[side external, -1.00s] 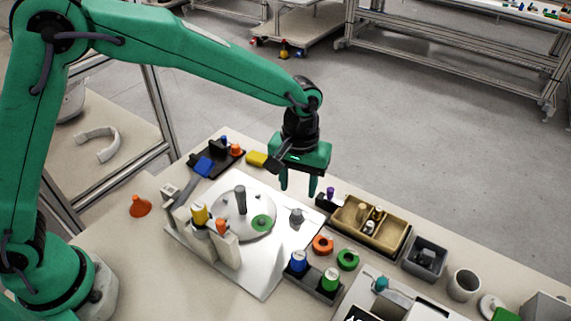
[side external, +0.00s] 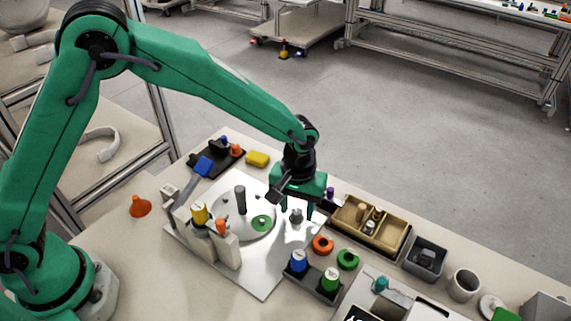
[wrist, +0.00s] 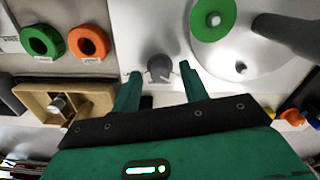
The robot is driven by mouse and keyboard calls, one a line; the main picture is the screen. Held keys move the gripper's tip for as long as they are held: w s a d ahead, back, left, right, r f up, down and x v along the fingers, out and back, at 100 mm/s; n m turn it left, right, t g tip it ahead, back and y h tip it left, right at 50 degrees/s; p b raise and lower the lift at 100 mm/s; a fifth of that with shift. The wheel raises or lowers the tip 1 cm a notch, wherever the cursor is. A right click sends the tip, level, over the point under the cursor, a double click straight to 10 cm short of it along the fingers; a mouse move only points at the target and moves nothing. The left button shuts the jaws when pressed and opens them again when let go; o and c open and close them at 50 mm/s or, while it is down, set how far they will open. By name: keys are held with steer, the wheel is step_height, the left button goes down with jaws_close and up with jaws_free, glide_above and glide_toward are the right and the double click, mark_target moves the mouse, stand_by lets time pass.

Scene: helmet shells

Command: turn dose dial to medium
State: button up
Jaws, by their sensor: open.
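The dose dial appears to be the small grey knob (side external: 296,216) on the right part of the white plate (side external: 262,284). It also shows in the wrist view (wrist: 159,70), with small pale marks around it. My gripper (side external: 292,206) is open and low over the plate at the knob. In the wrist view its two green fingertips (wrist: 160,76) stand one on each side of the knob, with a gap to each side. I cannot tell which setting the knob points to.
A round disc (side external: 231,224) with a dark upright post (side external: 240,198) and a green spot stands left of the knob. Orange (side external: 323,244) and green (side external: 348,260) rings and a tan divided tray (side external: 398,244) lie to the right. Blue and green-capped bottles (side external: 298,262) stand in front.

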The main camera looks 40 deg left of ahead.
steer(key=shift+f, duration=0.1)
jaws_close()
steer(key=shift+m, duration=0.4)
steer(key=m, duration=1.1)
stand_by(0.3)
stand_by(0.5)
jaws_free()
